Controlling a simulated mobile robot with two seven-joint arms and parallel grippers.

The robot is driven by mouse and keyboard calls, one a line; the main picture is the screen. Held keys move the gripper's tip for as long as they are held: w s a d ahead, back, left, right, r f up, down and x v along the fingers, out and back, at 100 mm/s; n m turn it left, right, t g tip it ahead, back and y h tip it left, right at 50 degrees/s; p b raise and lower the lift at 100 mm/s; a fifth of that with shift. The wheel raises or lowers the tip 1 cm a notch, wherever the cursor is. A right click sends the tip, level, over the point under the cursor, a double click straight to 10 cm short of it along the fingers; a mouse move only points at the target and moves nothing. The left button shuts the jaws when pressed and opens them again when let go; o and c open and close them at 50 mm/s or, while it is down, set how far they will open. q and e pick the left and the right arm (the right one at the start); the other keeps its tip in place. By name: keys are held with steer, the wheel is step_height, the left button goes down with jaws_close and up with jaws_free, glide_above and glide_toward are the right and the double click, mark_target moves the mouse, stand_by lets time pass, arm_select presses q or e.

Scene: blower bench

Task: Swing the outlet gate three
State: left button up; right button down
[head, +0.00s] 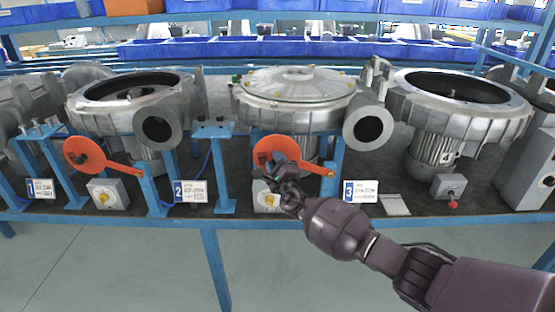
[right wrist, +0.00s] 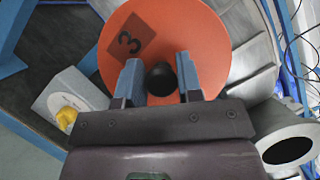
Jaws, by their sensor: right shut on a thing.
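The orange gate disc (head: 270,150) sits in the middle of the head view. Its orange arm runs right to a pivot on a blue post (head: 331,176). In the right wrist view the disc (right wrist: 215,50) bears a dark square marked 3 and a black knob (right wrist: 161,80). My right gripper (head: 272,172) is at the disc's front. In the wrist view its two fingers (right wrist: 160,82) are shut around the knob. The middle blower's round outlet (head: 368,129) is uncovered, up and right of the disc. My left gripper is not in view.
Label plate 3 (head: 360,191) stands right of the post. A grey box with a yellow knob (right wrist: 66,116) is close to the gripper. Another orange gate (head: 85,154) hangs at left. More blowers (head: 460,95) line the bench; blue bins (head: 300,48) stand behind.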

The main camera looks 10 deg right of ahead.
steer(key=shift+s+f, duration=0.1)
steer(key=shift+f, duration=0.15)
steer(key=c, duration=0.8)
jaws_free()
steer(key=shift+r, duration=0.1)
steer(key=p+v, duration=0.1)
steer(key=v, duration=0.9)
steer(key=shift+s+p, duration=0.3)
steer(key=shift+s, duration=0.05)
